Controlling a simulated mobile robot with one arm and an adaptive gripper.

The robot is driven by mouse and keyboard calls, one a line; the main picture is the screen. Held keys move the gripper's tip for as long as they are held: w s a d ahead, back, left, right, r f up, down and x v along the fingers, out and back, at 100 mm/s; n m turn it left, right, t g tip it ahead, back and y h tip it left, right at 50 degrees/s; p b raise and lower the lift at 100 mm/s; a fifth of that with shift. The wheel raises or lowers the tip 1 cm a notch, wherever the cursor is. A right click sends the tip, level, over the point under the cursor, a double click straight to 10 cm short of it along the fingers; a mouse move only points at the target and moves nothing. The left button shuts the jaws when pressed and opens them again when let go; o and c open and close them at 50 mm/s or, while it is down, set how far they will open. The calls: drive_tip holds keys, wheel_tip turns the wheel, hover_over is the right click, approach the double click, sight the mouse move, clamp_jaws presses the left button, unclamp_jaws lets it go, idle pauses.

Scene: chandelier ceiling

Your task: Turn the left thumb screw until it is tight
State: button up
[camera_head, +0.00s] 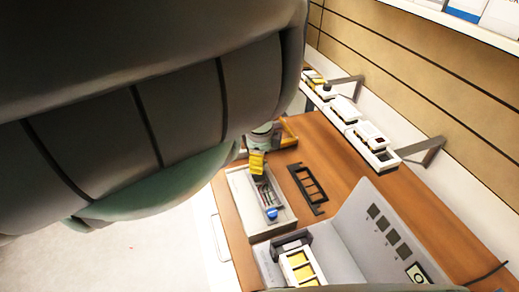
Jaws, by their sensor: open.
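A grey box (287,221) with a long recess stands on the wooden bench. A blue knob (271,214), which looks like a thumb screw, sits at the recess's near end. I cannot tell whether it is the left one or how tight it is; no second thumb screw can be made out. My gripper (258,163) seems to be the small yellow-ended part above the far end of the box, apart from the blue knob. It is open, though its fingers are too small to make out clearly. My large arm covers the left and upper part of the view.
A black slotted frame (308,189) lies right of the box on the wooden bench (338,160). A grey panel (372,238) with dark squares and a white holder with yellow blocks (302,268) stand nearer. A shelf (384,160) with white devices runs along the wall.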

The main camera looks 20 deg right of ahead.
drive_tip(key=r, duration=0.4)
drive_tip(key=shift+a+r, duration=0.15)
drive_tip(key=shift+a, duration=0.05)
drive_tip(key=shift+s, duration=0.2)
drive_tip(key=shift+s+r, duration=0.15)
drive_tip(key=shift+r, duration=0.3)
drive_tip(key=shift+w+r, duration=0.25)
drive_tip(key=shift+r, duration=0.4)
